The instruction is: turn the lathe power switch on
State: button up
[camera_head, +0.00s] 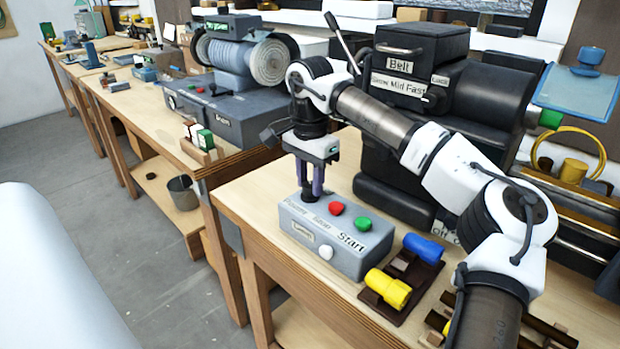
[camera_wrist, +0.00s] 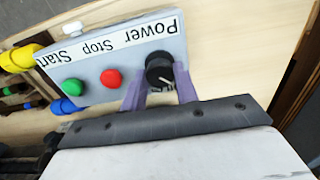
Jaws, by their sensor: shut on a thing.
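The power switch is a round black knob with a pale pointer line, under the "Power" label in the wrist view (camera_wrist: 160,68). It sits at one end of the grey control box (camera_head: 300,234), beside the red stop button (camera_head: 336,208) and green start button (camera_head: 362,223). My gripper (camera_head: 310,190) reaches straight down over that end of the box. Its purple fingers show in the wrist view (camera_wrist: 160,90) on either side of the knob, shut on it. In the head view the fingers partly hide the knob.
A white knob (camera_head: 326,252) sticks out of the box front. Blue (camera_head: 423,248) and yellow (camera_head: 388,289) cylindrical pieces lie to the right. The black lathe housing marked "Belt" (camera_head: 415,75) stands behind. A grinder or buffer (camera_head: 232,60) is on the neighbouring bench.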

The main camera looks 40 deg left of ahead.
jog(key=shift+r, duration=0.1)
jog(key=m+p, duration=0.1)
jog(key=m, duration=0.2)
jog(key=shift+m+p, duration=0.3)
jog(key=shift+p, duration=0.05)
jog(key=m+p, duration=0.1)
jog(key=m, duration=0.9)
jog(key=shift+w, duration=0.1)
jog(key=shift+m, duration=2.1)
jog(key=o, duration=1)
